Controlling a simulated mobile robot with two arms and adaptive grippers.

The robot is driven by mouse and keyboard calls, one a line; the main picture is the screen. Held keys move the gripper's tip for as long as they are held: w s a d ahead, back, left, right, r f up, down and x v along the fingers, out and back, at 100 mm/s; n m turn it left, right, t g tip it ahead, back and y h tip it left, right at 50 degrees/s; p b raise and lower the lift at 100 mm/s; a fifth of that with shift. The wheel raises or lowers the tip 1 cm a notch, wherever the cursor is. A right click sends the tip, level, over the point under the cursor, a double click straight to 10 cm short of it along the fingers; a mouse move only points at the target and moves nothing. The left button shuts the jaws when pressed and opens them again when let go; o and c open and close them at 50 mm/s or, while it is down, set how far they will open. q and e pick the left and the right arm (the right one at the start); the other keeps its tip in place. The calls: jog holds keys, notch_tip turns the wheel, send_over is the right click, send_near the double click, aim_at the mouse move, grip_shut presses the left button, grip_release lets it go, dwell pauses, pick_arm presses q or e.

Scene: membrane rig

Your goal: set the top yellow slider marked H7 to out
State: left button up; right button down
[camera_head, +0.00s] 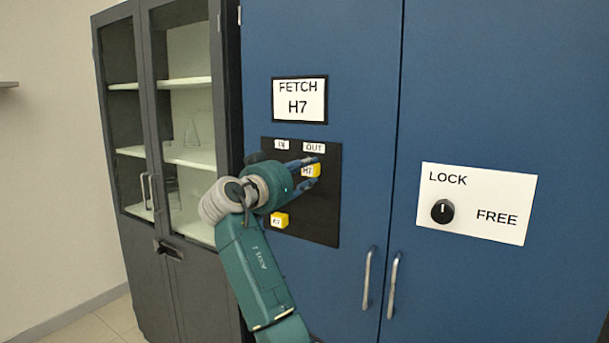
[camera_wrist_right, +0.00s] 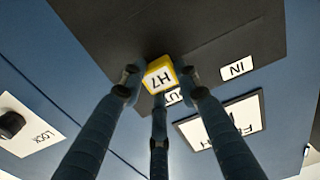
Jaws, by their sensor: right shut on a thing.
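The top yellow slider marked H7 (camera_head: 311,171) is on the black panel (camera_head: 322,218), on its right side just below the OUT label (camera_head: 314,148). The IN label (camera_head: 282,144) is to its left. My right gripper (camera_head: 308,170) is shut on the H7 slider, with its fingers around the yellow block. In the right wrist view the slider (camera_wrist_right: 160,76) sits between the fingertips (camera_wrist_right: 158,88), and a finger partly covers the OUT label. My left gripper is not in view.
A lower yellow slider (camera_head: 279,220) sits on the panel's left side. A FETCH H7 sign (camera_head: 300,100) is above the panel. To the right are a LOCK/FREE plate with a black knob (camera_head: 442,211) and two door handles (camera_head: 393,285). A glass-door cabinet (camera_head: 165,150) stands left.

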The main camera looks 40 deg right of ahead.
jog(key=c, duration=1.5)
grip_release()
jog(key=shift+s+d+r, duration=0.1)
jog(key=shift+s+r, duration=0.05)
jog(key=shift+r, duration=0.2)
jog(key=shift+o, duration=1.4)
jog(key=shift+s, duration=0.2)
jog(key=shift+f, duration=0.1)
jog(key=shift+a, duration=0.2)
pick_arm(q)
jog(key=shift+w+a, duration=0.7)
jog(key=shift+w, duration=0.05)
pick_arm(e)
jog(key=v, duration=1.1)
jog(key=shift+s+a, duration=0.15)
jog(key=shift+a, duration=0.1)
